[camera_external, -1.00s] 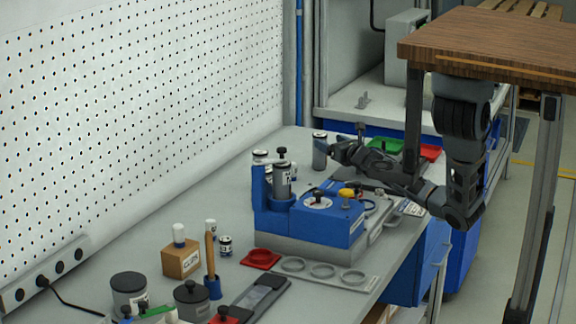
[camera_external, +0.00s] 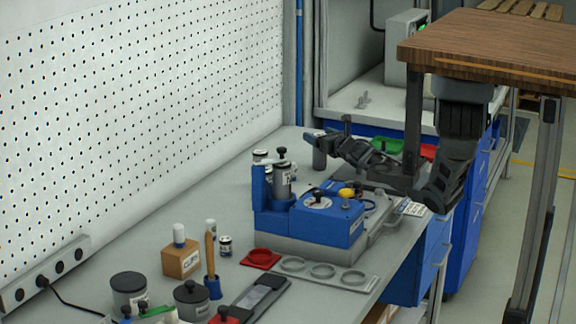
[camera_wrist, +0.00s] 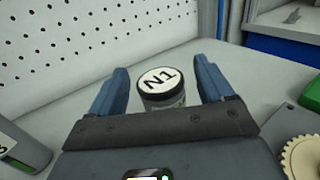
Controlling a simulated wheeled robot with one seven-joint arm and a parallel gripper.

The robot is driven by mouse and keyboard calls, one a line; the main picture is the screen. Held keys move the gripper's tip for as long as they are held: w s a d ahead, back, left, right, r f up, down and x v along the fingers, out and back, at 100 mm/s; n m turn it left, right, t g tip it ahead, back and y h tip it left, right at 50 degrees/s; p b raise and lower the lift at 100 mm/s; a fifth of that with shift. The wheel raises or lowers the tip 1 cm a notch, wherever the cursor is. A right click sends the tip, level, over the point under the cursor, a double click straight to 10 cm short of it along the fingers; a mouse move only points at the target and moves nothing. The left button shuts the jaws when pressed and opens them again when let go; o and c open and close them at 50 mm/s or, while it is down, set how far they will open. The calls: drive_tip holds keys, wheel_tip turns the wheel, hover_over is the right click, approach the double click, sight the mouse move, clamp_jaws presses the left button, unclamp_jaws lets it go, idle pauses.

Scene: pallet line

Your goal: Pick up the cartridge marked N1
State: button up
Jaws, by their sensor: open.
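The cartridge marked N1 (camera_wrist: 161,88) stands upright on the bench, a grey cylinder with a dark rim and a white top label. In the wrist view it sits between and slightly beyond the two blue fingers of my gripper (camera_wrist: 165,92), with a gap on each side. My gripper is open and empty. In the external view my gripper (camera_external: 318,138) is at the far end of the bench, over the cartridge N1 (camera_external: 319,158), whose upper part is hidden by it.
A blue machine (camera_external: 330,222) with a canister stands mid-bench, nearer the camera. Green (camera_external: 386,146) and red trays lie right of the gripper. A perforated wall (camera_external: 150,90) runs along the left.

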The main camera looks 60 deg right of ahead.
drive_tip(key=shift+c, duration=0.5)
clamp_jaws()
idle(0.3)
